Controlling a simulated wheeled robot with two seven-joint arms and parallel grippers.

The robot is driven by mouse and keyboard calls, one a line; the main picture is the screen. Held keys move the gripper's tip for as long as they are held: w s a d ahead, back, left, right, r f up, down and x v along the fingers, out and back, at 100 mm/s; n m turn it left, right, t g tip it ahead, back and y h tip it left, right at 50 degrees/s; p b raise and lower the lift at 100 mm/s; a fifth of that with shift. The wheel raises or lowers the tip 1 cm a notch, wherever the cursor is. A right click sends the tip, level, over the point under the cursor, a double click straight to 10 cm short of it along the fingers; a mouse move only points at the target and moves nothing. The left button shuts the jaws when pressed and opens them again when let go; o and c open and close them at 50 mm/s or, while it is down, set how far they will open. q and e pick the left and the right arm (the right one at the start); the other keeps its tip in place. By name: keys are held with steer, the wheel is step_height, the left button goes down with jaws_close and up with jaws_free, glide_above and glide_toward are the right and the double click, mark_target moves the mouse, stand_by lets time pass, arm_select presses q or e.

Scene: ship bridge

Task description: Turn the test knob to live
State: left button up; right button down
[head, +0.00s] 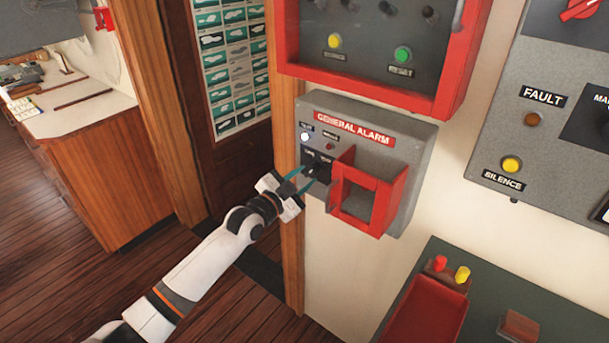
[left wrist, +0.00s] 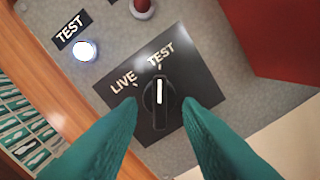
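The test knob (left wrist: 158,97) is black with a white pointer line, on a black plate marked LIVE and TEST in the left wrist view. Its line points up toward the TEST label; LIVE is to the left of it. The knob sits on the grey GENERAL ALARM box (head: 408,140) in the head view, where it is small and partly hidden. My left gripper (head: 304,180) is in front of the knob. Its teal fingers are apart, one on each side of the knob; I cannot tell if they touch it. My right gripper is not in view.
A white TEST lamp (left wrist: 84,51) is lit above left of the knob plate. A red guard frame (head: 395,200) juts out just right of the knob. A red-framed panel (head: 448,95) hangs above. A wooden post (head: 290,240) stands left of the box.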

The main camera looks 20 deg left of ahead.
arm_select(q)
steer(key=shift+w+d, duration=0.2)
steer(key=shift+w, duration=0.3)
steer(key=c, duration=0.6)
